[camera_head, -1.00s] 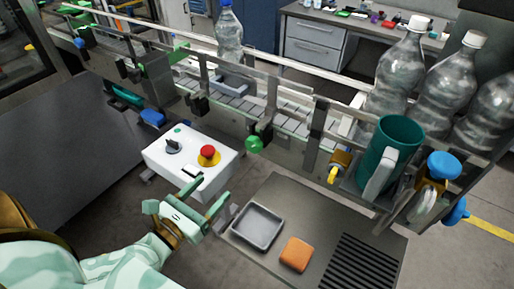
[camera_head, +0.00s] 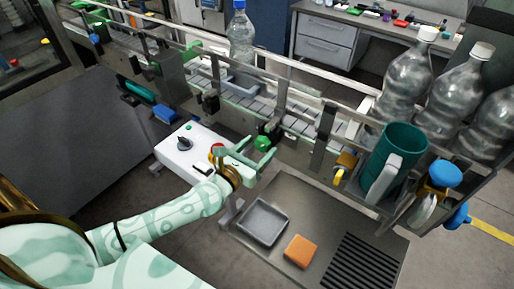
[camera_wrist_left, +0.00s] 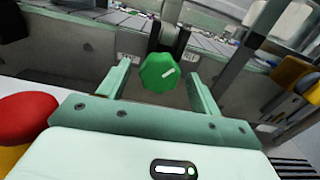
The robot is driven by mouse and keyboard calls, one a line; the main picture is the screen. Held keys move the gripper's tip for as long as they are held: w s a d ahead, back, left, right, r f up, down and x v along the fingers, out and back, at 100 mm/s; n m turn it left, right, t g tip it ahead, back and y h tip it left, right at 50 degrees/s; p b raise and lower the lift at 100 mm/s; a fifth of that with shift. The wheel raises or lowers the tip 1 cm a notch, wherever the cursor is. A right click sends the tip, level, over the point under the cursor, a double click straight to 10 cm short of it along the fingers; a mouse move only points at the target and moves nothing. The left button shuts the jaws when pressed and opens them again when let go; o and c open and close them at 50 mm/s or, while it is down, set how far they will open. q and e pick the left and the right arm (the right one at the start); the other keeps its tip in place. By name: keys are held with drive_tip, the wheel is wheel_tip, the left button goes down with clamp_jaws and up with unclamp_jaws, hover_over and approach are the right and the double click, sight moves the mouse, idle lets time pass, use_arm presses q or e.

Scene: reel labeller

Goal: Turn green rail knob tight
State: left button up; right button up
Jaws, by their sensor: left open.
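The green rail knob (camera_head: 262,143) sits on the near side of the conveyor rail, on a dark clamp. In the left wrist view the knob (camera_wrist_left: 162,72) is an eight-sided green disc with a white mark on its face. My left gripper (camera_head: 261,157) is open, its pale green fingers pointing at the knob. In the left wrist view the two fingers of the gripper (camera_wrist_left: 158,84) stand left and right of the knob, with gaps on both sides; the knob appears just beyond the fingertips. My right gripper is not in view.
A white control box (camera_head: 178,158) with a red button (camera_head: 216,150) lies under my left wrist. A steel shelf with a grey tray (camera_head: 263,222) and an orange block (camera_head: 300,251) is below. A teal mug (camera_head: 404,150) and clear bottles (camera_head: 403,75) stand right.

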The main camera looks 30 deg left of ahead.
use_arm(q)
drive_tip(key=c, duration=1)
drive_tip(key=shift+o, duration=0.2)
drive_tip(key=shift+m, duration=0.3)
drive_tip(key=m+p, duration=0.2)
drive_tip(key=m, duration=0.2)
drive_tip(key=shift+m, duration=0.3)
drive_tip(key=m+p, duration=0.2)
drive_tip(key=m, duration=0.3)
drive_tip(key=shift+d+p, duration=0.1)
drive_tip(key=shift+p, duration=0.25)
drive_tip(key=m+p, duration=0.2)
drive_tip(key=m, duration=0.2)
drive_tip(key=shift+m, duration=0.4)
drive_tip(key=shift+f+m+p, duration=0.2)
drive_tip(key=shift+m+p, duration=0.55)
drive_tip(key=shift+m, duration=1.75)
